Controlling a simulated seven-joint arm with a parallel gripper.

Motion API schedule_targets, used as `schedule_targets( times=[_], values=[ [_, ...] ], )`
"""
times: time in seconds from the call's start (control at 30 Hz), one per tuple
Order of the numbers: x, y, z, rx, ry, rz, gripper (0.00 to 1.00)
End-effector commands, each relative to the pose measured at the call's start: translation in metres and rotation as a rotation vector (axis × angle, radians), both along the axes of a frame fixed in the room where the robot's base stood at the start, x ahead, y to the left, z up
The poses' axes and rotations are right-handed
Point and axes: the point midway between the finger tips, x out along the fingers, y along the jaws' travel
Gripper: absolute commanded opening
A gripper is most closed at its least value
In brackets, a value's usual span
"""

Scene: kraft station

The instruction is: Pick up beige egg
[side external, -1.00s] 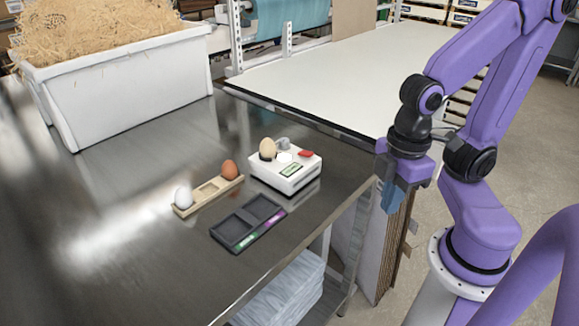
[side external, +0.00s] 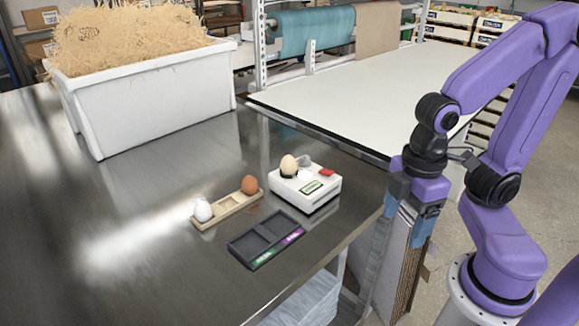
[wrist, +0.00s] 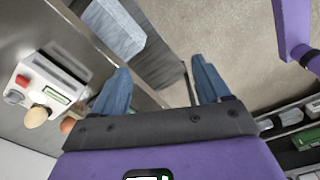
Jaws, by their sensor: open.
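The beige egg (side external: 288,165) sits upright on the left part of a white device (side external: 318,190) with a small green display and a red part. Both also show at the left of the wrist view, the egg (wrist: 37,116) beside the display. My gripper (side external: 406,222) is open and empty, right of the device and beyond the table's edge. In the wrist view its two blue fingers (wrist: 160,85) are spread wide with nothing between them.
A wooden holder (side external: 228,209) carries a white egg (side external: 203,210) and a brown egg (side external: 249,185). A dark two-compartment tray (side external: 240,253) lies in front, empty. A white bin (side external: 150,105) of straw stands at the back left. The metal table (side external: 130,190) is clear at left.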

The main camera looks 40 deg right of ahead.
Motion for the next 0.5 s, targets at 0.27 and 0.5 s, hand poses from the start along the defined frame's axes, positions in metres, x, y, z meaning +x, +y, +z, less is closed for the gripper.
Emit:
schedule_targets(
  times=[0.27,0.5],
  values=[
    [0.078,0.033,0.032,-0.030,-0.019,0.097,0.76],
    [0.153,0.047,0.059,-0.065,-0.024,0.191,0.76]
  ],
)
